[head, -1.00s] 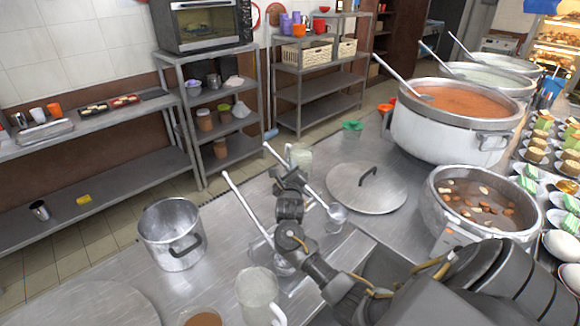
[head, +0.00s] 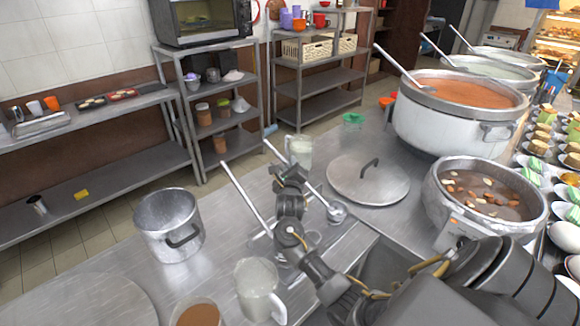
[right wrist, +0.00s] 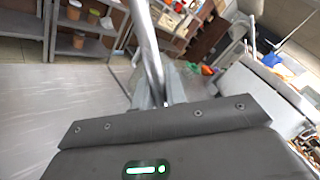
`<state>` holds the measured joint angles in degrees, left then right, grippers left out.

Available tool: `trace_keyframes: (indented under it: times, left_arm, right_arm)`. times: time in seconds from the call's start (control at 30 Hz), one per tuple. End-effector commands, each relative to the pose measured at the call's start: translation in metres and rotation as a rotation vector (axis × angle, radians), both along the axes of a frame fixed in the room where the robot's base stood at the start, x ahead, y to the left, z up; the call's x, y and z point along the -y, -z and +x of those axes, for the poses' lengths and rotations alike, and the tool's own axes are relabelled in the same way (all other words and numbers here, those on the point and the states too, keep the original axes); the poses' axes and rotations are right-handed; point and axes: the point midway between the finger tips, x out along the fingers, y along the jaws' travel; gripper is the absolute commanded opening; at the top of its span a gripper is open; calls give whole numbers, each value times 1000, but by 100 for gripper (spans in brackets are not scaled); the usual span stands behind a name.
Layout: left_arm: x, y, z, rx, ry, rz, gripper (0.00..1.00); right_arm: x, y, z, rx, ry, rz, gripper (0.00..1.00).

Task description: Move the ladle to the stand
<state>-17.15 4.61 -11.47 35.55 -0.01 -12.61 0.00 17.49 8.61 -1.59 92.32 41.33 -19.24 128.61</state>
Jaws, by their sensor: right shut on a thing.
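A steel ladle (head: 316,190) slants down from upper left to lower right, its bowl (head: 338,212) near the round lid. My right gripper (head: 290,175) is shut on its handle, part of which the gripper hides. In the right wrist view the metal handle (right wrist: 147,45) rises from between the jaws. A second ladle (head: 245,192) leans to the left of my right gripper, its lower end at a small metal and glassy holder, partly hidden by my arm. I cannot tell for sure whether that holder is the stand. My left gripper is out of view.
A steel pot (head: 168,225) stands at left. A pitcher (head: 299,150) is behind my gripper and another jug (head: 258,290) is in front. A lid (head: 368,190) lies on the counter to the right. Large stockpots (head: 455,130) and a smaller pot (head: 490,215) stand at right.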

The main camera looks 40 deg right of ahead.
Motion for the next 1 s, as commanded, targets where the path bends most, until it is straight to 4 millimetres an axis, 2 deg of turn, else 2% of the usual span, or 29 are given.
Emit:
trace_keyframes:
  times: [0.8, 0.83, 1.0]
  left_arm:
    - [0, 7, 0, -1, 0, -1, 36]
    - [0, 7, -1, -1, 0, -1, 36]
    - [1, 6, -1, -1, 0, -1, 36]
  right_arm:
    - [0, 4, 0, 1, 1, 0, 0]
    - [0, 4, 0, 1, 1, 0, 15]
    - [0, 3, 0, 1, 1, 0, 37]
